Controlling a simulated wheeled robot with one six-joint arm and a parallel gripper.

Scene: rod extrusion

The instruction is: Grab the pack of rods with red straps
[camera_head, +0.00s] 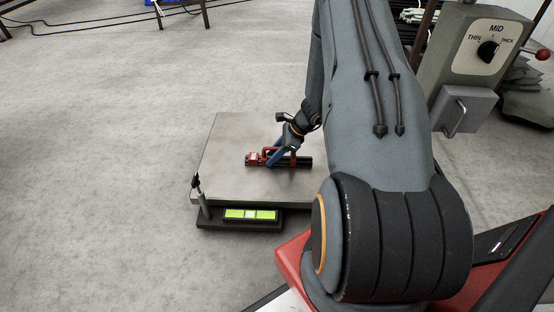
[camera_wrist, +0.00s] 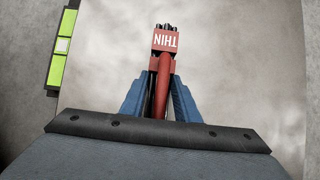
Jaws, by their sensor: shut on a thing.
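The pack of rods (camera_head: 304,162) is a bundle of dark rods with red straps and a red handle. It lies across the metal plate of a floor scale in the head view. In the wrist view the pack (camera_wrist: 166,41) points away from me, and its red end strap reads "THIN". My gripper (camera_head: 276,158) has blue fingers and comes down over the pack from above. In the wrist view my gripper (camera_wrist: 160,92) is shut on the pack, one finger on each side. The part of the pack between and behind the fingers is partly hidden.
The scale plate (camera_head: 228,150) is otherwise bare, with a green display (camera_head: 250,214) at its front. A grey machine with a THIN/MID/THICK dial (camera_head: 487,50) stands at the right. The concrete floor (camera_head: 100,130) at left is clear.

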